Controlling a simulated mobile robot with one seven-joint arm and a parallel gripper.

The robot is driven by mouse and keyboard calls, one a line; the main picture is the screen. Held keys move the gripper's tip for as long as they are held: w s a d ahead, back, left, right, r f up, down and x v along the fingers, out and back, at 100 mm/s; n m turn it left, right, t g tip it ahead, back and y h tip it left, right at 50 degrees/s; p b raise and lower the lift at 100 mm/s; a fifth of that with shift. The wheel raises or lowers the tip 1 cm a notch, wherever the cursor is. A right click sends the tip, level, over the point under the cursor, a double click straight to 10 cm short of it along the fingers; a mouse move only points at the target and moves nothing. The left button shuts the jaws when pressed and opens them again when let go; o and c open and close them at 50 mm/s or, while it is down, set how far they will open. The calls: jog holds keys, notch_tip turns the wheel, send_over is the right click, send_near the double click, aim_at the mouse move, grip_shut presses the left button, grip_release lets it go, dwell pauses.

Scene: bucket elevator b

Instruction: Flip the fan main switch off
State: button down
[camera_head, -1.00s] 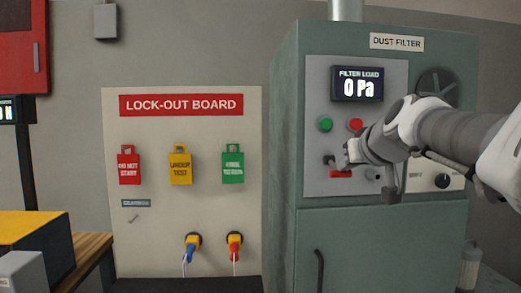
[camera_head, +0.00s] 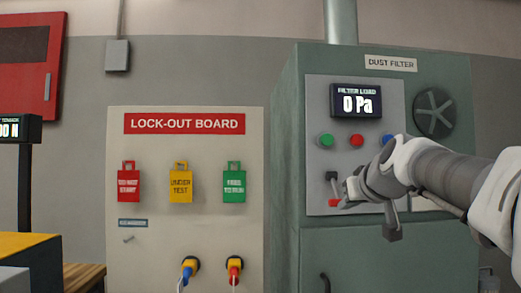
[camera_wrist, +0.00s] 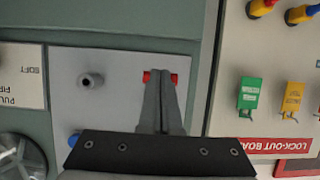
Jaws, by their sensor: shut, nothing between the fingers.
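The fan main switch appears to be the small dark lever (camera_head: 332,177) on the grey panel (camera_head: 318,90) of the dust filter cabinet, with a red strip (camera_head: 333,202) below it. My gripper (camera_head: 347,190) is just right of the lever in the head view; I cannot tell whether it touches. In the wrist view, upside down, my gripper (camera_wrist: 163,78) has its fingers together and empty. They cover the lever, and the red strip (camera_wrist: 147,77) shows on both sides of the tips. The lever's exact position is unclear.
A display (camera_head: 356,101) reads 0 Pa above green (camera_head: 326,141), red (camera_head: 356,140) and blue (camera_head: 388,140) buttons. A dark knob (camera_wrist: 91,80) stands out from the panel. The lock-out board (camera_head: 205,230) with coloured tags stands left of the cabinet.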

jog(key=shift+w+f, duration=0.15)
jog(key=shift+f, duration=0.1)
dwell(0.6)
